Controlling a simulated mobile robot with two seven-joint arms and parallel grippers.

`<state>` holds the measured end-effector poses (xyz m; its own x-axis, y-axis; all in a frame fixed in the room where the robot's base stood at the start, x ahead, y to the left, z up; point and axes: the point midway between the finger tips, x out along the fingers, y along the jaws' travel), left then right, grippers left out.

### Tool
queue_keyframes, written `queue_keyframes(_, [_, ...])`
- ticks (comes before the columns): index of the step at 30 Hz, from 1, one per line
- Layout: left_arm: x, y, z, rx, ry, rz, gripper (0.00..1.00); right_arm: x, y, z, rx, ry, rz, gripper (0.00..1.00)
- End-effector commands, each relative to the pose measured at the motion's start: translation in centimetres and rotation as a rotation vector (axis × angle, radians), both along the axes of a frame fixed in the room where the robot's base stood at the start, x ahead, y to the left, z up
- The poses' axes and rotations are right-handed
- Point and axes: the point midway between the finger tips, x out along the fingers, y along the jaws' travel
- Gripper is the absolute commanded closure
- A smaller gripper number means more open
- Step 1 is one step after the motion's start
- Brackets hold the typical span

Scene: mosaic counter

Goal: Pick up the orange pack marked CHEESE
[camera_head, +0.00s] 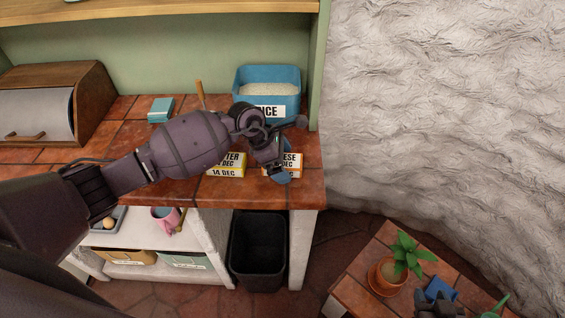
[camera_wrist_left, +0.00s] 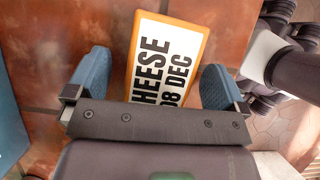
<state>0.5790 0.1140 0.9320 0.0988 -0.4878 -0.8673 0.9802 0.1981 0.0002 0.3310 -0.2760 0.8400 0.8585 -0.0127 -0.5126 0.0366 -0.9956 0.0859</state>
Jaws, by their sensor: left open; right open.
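The orange pack marked CHEESE (camera_head: 295,160) lies flat on the tiled counter near its right front corner, label up, partly covered by my left gripper in the head view. In the left wrist view the pack (camera_wrist_left: 165,60) lies between my two blue fingers, its near end hidden by the gripper body. My left gripper (camera_wrist_left: 155,82) is open and empty, with a gap showing on each side of the pack. Whether the fingertips are down beside it or above it I cannot tell. My right gripper (camera_head: 438,306) shows only in part at the bottom edge, away from the counter.
A yellow pack dated 14 DEC (camera_head: 228,165) lies just left of the cheese. A blue tub (camera_head: 268,82) stands behind, partly hidden by my arm. The counter (camera_head: 312,185) ends close to the right. A potted plant (camera_head: 388,275) stands on a low table.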

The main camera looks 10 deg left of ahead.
Motion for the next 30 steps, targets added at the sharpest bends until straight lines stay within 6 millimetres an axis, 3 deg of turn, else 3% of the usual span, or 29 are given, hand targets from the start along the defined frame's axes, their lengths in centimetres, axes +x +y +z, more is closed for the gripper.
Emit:
queue_keyframes(19, [0.0,0.01,-0.35,0.001,0.0,0.0,0.01,-0.41,-0.08,-0.59,0.0,0.009,-0.002,0.57])
queue_keyframes(30, [0.0,-0.01,-0.27,0.0,0.0,0.001,0.56,0.22,0.03,-0.24,0.0,-0.003,0.002,0.57])
